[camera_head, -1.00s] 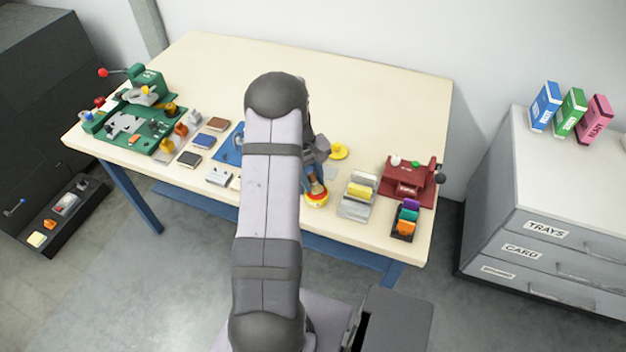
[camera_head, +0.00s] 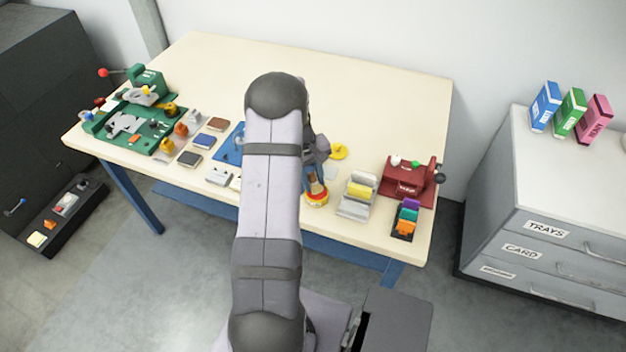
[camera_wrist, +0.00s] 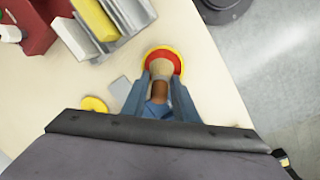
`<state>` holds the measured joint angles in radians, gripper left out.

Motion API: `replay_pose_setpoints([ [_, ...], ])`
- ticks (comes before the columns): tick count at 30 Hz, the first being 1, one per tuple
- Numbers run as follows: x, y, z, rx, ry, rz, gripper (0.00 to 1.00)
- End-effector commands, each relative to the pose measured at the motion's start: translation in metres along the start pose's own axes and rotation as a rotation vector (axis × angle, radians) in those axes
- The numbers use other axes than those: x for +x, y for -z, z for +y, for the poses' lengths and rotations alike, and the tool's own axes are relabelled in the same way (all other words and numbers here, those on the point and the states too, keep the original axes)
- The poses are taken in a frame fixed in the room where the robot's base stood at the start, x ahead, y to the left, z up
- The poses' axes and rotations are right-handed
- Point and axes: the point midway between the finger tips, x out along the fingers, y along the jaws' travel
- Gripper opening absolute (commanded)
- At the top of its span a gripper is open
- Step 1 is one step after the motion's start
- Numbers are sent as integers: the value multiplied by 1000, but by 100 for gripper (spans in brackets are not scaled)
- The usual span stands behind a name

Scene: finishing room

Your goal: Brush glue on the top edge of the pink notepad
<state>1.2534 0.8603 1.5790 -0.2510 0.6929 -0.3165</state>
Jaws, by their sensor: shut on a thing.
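My gripper (camera_wrist: 163,78) is shut on a brush (camera_wrist: 158,91) with a brown handle and a paler tan end, seen between the fingers in the wrist view. The tan end is over or in a round red and yellow glue pot (camera_wrist: 170,54); I cannot tell whether it touches the inside. In the head view the brush (camera_head: 315,183) stands just at the glue pot (camera_head: 316,199) near the table's front edge, and my arm hides most of the gripper. I cannot make out a pink notepad on the table; part of the blue mat (camera_head: 230,152) is behind my arm.
A yellow disc (camera_head: 339,152) lies behind the pot. Right of it stand a grey holder (camera_head: 350,209) with yellow pads, a dark red device (camera_head: 405,186) and a coloured stack (camera_head: 405,222). Notepads and a green fixture (camera_head: 128,125) are at left. The table's back is clear.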

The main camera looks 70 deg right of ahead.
Motion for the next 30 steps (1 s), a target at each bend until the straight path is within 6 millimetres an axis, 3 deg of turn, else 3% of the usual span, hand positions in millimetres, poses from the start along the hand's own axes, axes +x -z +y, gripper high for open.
replay_pose_setpoints([
  [1,7,-5,-4,-2,8,-14,4],
  [17,6,-5,-3,-2,8,-15,4],
  [30,-24,-5,2,-1,5,-9,4],
])
